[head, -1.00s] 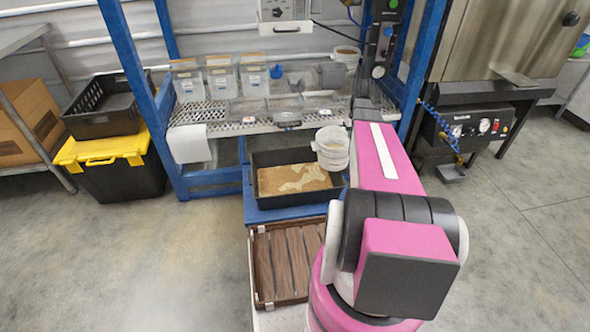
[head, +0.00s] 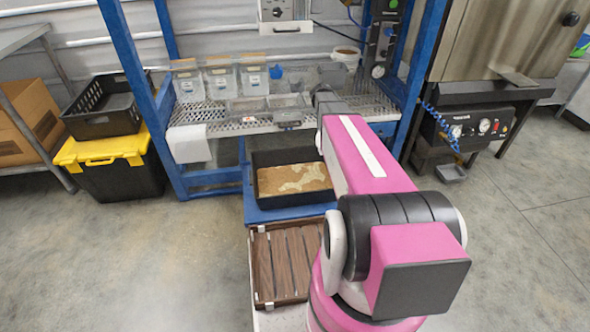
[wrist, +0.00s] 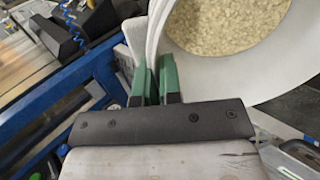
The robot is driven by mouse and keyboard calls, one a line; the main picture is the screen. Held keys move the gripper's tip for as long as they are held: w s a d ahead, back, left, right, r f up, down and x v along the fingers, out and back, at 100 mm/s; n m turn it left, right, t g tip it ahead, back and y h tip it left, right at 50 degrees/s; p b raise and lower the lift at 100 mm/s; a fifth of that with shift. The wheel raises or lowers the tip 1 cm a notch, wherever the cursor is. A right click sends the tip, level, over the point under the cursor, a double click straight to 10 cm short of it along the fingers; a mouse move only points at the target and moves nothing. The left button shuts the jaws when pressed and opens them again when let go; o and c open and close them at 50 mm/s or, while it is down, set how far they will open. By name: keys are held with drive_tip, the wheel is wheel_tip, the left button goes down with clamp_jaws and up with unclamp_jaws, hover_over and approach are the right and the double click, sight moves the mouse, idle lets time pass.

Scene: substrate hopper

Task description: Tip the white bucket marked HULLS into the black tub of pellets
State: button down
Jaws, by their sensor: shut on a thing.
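The white bucket (wrist: 225,82) fills the upper right of the wrist view, with pale flakes (wrist: 228,22) inside. My gripper (wrist: 154,72) is shut on its wall near the rim, green fingers close together. No marking on it is readable. In the head view my arm hides both gripper and bucket. The black tub (head: 262,203) stands on the floor-level blue platform, just left of my arm. Its brown contents have a pale, uneven patch on top.
A slatted wooden crate (head: 288,262) sits in front of the tub. A black-and-yellow box (head: 110,165) stands left; open floor lies between.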

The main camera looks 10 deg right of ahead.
drive_tip(key=a+f+h, duration=0.2)
drive_tip(key=a+h, duration=0.4)
drive_tip(key=a, duration=0.2)
drive_tip(key=a+f+h, duration=0.3)
drive_tip(key=a+h, duration=0.3)
drive_tip(key=a, duration=0.2)
drive_tip(key=shift+w+f+g, duration=0.15)
drive_tip(key=shift+w+g, duration=0.1)
drive_tip(key=shift+g, duration=0.05)
idle(0.8)
